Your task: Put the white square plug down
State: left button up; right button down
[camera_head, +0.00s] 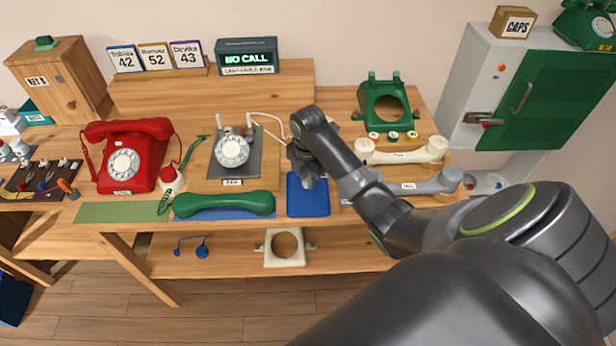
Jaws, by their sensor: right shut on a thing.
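My right gripper (308,176) reaches in from the right and points down just above the blue mat (308,203) on the bench. It is shut on the white square plug, which is too small and too covered by the fingers to make out. A white cord (268,117) runs from near the grey dial unit (232,152) toward this gripper. I cannot tell whether the plug touches the mat. My left gripper is not in view.
Left of the mat lies a green handset (223,204), with a red phone (130,155) behind it. Right of my arm lie a cream handset (405,152) and a grey handset (430,183). A green phone shell (385,100) stands behind. The blue mat's front part is bare.

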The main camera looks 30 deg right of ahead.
jog(key=c, duration=1.4)
grip_release()
jog(key=shift+r, duration=0.1)
notch_tip(320, 180, up, 6)
jog(key=shift+f, duration=0.1)
jog(key=shift+r+p, duration=3)
jog(key=shift+r, duration=0.15)
